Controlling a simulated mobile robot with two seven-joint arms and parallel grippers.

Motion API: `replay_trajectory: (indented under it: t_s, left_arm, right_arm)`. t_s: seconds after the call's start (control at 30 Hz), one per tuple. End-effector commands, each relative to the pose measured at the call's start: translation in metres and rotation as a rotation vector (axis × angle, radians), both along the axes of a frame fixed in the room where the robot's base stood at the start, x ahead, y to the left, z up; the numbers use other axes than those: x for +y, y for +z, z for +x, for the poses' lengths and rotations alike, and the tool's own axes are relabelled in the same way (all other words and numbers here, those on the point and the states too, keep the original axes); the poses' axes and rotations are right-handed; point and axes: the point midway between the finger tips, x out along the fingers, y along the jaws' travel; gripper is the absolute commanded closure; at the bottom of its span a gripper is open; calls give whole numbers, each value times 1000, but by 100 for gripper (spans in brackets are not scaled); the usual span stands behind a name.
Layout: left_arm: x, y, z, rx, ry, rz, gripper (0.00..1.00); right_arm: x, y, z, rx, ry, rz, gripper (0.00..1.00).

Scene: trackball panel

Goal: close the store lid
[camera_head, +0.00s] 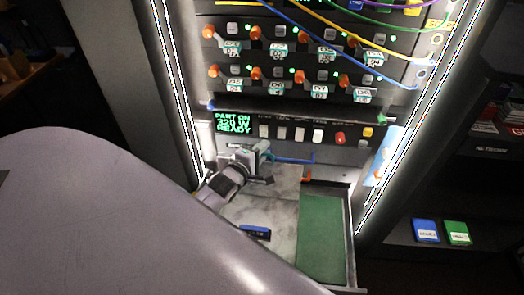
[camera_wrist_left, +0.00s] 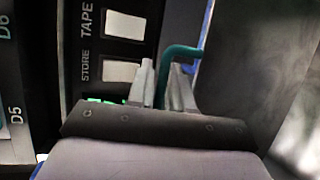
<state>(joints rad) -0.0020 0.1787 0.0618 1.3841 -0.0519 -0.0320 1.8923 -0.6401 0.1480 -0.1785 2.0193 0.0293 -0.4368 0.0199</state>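My left gripper (camera_head: 262,156) is at the foot of the lit panel, at the left end of a blue bar handle (camera_head: 296,160). In the left wrist view a teal bent bar (camera_wrist_left: 183,51) runs down between the fingers of the gripper (camera_wrist_left: 163,82), with little gap on either side, so the fingers look closed on it. White keys (camera_wrist_left: 119,73) marked STORE and TAPE are beside the left finger. I cannot make out the store lid's edges or how far open it stands. My right gripper is not in view.
A grey marbled surface (camera_head: 285,205) lies below the panel, with a dark blue object (camera_head: 255,232) on it. A green mat (camera_head: 322,235) lies to its right within a dark rim. Knobs and cables fill the panel above. Blue (camera_head: 426,231) and green (camera_head: 457,233) boxes sit on the right shelf.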

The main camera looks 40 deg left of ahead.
Motion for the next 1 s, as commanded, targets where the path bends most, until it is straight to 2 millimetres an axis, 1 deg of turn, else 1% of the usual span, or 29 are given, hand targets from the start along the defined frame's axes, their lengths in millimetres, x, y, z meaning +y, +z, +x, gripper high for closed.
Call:
replay_trajectory:
  t_s: [0.1, 0.13, 0.17, 0.2, 0.43, 0.57, 0.67, 0.83, 1.0]
  left_arm:
    - [0, 0, 0, 0, 0, 0, 80]
    - [0, 0, 0, 0, 0, 0, 86]
    - [0, 0, 0, 0, 0, 0, 96]
    - [0, 0, 0, 0, 0, 0, 100]
    - [-1, 0, -1, -4, 0, 2, 100]
    - [-4, -1, -7, -27, 0, 13, 100]
    - [-8, -2, -15, -63, 2, 33, 100]
    - [-18, -5, -35, -157, 3, 86, 100]
    - [-31, -11, -58, -275, 2, 152, 100]
  right_arm:
    - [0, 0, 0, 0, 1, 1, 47]
    - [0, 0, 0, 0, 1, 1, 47]
    - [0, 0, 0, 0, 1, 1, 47]
    - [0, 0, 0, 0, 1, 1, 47]
    - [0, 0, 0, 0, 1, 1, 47]
    - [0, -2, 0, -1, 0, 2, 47]
    - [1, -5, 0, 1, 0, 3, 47]
    - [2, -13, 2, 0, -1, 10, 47]
    - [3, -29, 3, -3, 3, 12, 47]
